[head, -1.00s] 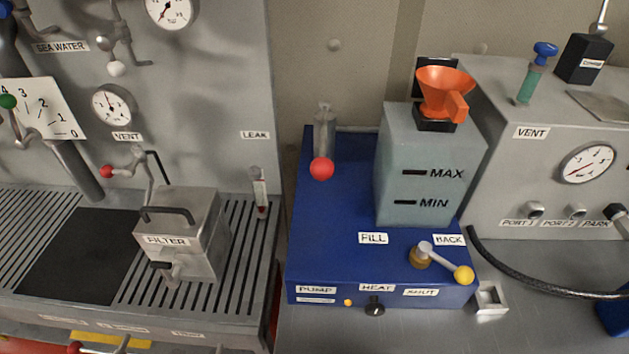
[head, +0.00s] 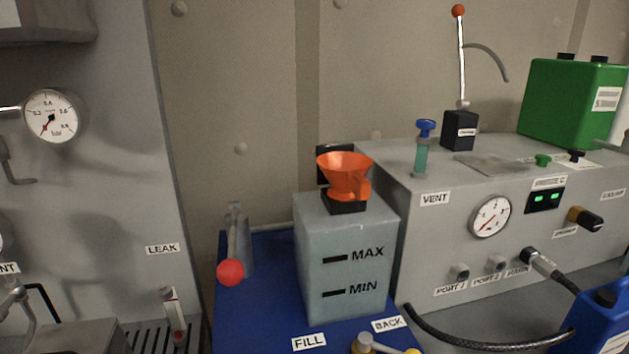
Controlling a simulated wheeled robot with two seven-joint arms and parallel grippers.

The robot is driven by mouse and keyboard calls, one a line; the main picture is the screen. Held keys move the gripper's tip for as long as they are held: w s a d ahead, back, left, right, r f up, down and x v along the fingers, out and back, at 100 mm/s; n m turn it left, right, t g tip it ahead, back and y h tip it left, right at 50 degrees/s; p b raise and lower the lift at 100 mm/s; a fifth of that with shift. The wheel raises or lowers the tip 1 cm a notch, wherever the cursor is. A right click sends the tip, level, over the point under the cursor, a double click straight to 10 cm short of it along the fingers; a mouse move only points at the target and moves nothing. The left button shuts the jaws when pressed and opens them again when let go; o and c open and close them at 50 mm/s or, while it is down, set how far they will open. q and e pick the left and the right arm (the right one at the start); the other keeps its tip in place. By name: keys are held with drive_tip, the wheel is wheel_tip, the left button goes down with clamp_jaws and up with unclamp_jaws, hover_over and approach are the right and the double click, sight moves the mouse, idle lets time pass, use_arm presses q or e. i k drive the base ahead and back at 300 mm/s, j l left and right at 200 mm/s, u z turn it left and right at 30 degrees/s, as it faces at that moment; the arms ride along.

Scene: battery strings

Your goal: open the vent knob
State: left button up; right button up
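A blue knob (head: 426,127) on a short teal post (head: 420,159) stands upright on top of the grey box (head: 450,262), near its left front edge. The VENT label (head: 435,198) is on the box's front face just below it. A second label at the far left edge is partly cut off and ends in "NT". Neither of my grippers shows in the head view. Nothing touches the blue knob.
An orange funnel (head: 345,178) on the MAX/MIN tank (head: 318,283) stands left of the knob. A black block (head: 459,132) with a tall red-tipped lever is close behind it, right. A gauge (head: 490,216) and green canister (head: 566,105) are further right. Space above the knob is clear.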

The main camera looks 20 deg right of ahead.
sight(426, 124)
drive_tip(key=z, duration=1.2)
